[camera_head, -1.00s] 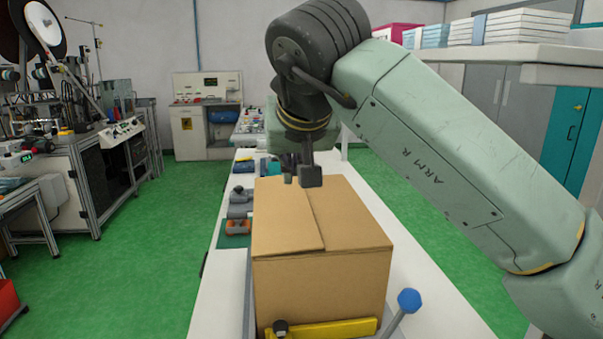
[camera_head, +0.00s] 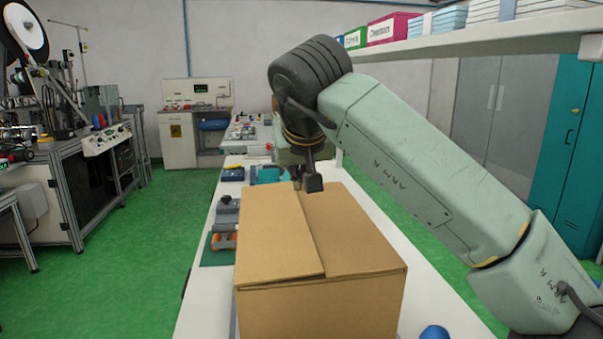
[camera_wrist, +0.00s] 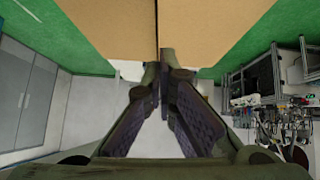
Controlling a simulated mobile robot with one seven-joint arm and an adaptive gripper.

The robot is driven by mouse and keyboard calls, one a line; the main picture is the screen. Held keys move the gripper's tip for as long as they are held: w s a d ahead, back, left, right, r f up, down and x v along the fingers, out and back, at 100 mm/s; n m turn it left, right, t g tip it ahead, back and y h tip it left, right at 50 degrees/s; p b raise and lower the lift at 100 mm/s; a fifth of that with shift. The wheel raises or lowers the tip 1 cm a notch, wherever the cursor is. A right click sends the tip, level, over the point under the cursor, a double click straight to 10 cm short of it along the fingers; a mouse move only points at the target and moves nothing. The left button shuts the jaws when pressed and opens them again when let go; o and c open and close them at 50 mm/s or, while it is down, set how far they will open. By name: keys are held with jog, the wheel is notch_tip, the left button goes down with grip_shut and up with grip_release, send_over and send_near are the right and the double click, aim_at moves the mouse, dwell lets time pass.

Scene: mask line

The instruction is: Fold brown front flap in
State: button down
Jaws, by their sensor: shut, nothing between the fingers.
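The brown cardboard box (camera_head: 320,305) stands on the white table. Its left top flap (camera_head: 272,235) and right top flap (camera_head: 350,235) lie nearly flat over the top, with a seam between them. No separate front flap shows standing up; the near side looks like one plain face. My gripper (camera_head: 306,185) points down at the far edge of the box top, close to the seam. In the wrist view my gripper (camera_wrist: 163,80) has its fingertips together at the seam, with nothing between them. I cannot tell whether they touch the cardboard.
Small tools and parts (camera_head: 222,225) lie on the table left of the box. A blue knob (camera_head: 435,332) shows at the lower right. A shelf (camera_head: 480,40) with boxes overhangs at the upper right. Machines (camera_head: 85,165) stand at the left, across open green floor.

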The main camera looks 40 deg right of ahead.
aim_at(303, 212)
jog(key=f, duration=0.1)
jog(key=f+b, duration=0.2)
jog(key=shift+w+d+f, duration=0.2)
jog(key=shift+w+d, duration=0.15)
jog(key=shift+w, duration=0.05)
jog(key=shift+f+b, duration=0.8)
jog(key=shift+s+d, duration=0.1)
jog(key=shift+s+d+f+t+y+b, duration=0.15)
jog(key=shift+f+t+y+b, duration=0.15)
jog(key=shift+f+b, duration=0.45)
jog(key=shift+f, duration=0.35)
jog(key=shift+s, duration=0.1)
